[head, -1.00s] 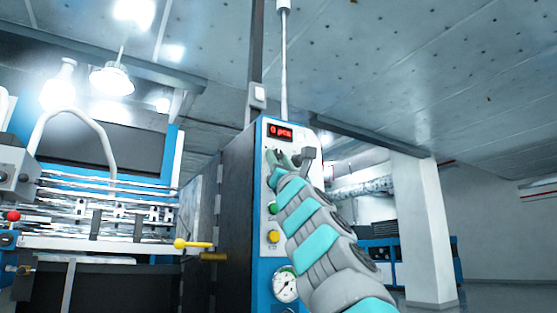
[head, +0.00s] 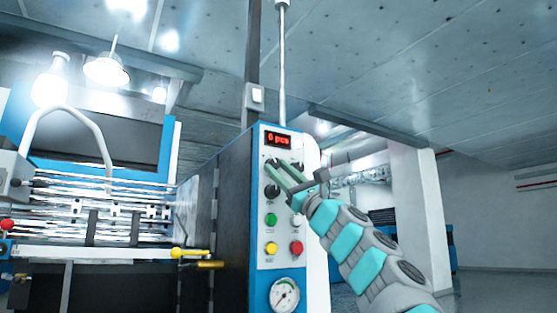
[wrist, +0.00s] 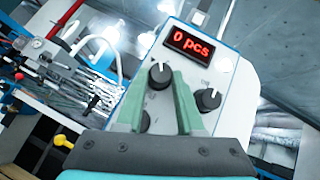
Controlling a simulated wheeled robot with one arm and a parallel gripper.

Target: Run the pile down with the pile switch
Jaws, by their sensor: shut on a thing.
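A control panel (head: 283,235) on a blue and white machine cabinet carries several knobs and buttons. My gripper (head: 274,165) reaches it from the right, and its two green fingers also show in the wrist view (wrist: 159,78). They are shut on the upper left black knob (wrist: 160,76), one finger on each side. A second black knob (wrist: 208,99) is to the right. A third black knob (head: 272,191) sits below and is partly hidden by the left finger in the wrist view. I cannot read which knob is the pile switch.
A red display (head: 279,139) above the knobs reads "0 pcs". Below are a green button (head: 271,220), a yellow button (head: 271,248), a red button (head: 297,248) and a gauge (head: 284,295). Rollers and a yellow-tipped lever (head: 178,253) are at left.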

